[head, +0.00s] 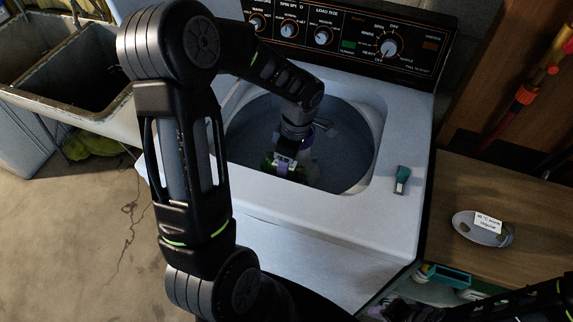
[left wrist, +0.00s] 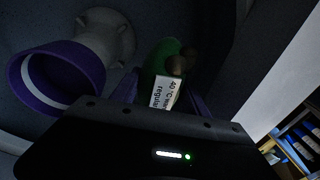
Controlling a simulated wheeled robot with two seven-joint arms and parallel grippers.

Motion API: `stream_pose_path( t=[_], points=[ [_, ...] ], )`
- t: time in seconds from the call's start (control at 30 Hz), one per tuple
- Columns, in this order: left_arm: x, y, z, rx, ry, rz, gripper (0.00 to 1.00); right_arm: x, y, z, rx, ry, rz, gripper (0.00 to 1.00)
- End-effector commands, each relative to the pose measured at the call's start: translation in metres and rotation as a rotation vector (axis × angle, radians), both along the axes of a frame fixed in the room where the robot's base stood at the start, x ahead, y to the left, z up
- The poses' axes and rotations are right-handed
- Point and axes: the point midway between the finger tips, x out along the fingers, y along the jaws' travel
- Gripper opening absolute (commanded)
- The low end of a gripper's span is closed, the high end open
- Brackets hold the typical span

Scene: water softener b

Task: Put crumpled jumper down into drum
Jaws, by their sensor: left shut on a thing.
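The crumpled jumper is a small green bundle with brown patches and a white label reading 40 °C warm regular; it shows in the left wrist view (left wrist: 160,62) and partly in the head view (head: 268,164). My left gripper (head: 284,166) is shut on it, with purple fingers on either side of the label (left wrist: 165,92). The gripper reaches down through the open top into the washer's drum (head: 345,150). Whether the jumper touches the drum's floor I cannot tell. My right gripper (head: 398,309) is at the bottom right of the head view, dark and unclear.
A pale post with a purple cup-shaped end (left wrist: 62,78) stands beside the jumper in the drum. A teal item (head: 402,181) lies on the washer's top, right of the opening. A grey labelled piece (head: 472,231) lies on the wooden bench. A sink (head: 75,75) stands left.

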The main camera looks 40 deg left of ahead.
Motion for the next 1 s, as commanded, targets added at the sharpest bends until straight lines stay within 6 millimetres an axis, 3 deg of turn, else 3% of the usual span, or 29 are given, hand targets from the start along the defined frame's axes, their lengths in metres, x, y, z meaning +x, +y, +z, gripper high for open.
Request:
stream_pose_path(
  t=[0.03, 0.07, 0.33, 0.67, 0.83, 1.0],
  points=[
    [0.0, 0.0, 0.0, 0.0, 0.0, 0.0, 0.05, 0.0, 0.0, 0.0, 0.0, 0.0, 0.0, 0.36],
    [0.0, 0.0, 0.0, 0.0, 0.0, 0.0, 0.55, 0.0, 0.0, 0.0, 0.0, 0.0, 0.0, 0.36],
    [0.0, 0.0, 0.0, 0.0, 0.0, 0.0, 0.77, 0.0, 0.0, 0.0, 0.0, 0.0, 0.0, 0.36],
    [0.001, 0.0, 0.002, 0.0, -0.001, 0.0, 0.78, 0.0, 0.0, -0.001, 0.0, 0.0, 0.0, 0.36],
    [0.005, -0.001, 0.018, 0.002, -0.005, 0.001, 0.78, 0.0, 0.0, -0.004, 0.0, 0.0, 0.0, 0.36],
    [0.009, -0.002, 0.046, 0.002, -0.006, -0.001, 0.78, 0.001, 0.0, -0.008, 0.002, -0.003, 0.0, 0.36]
  ],
)
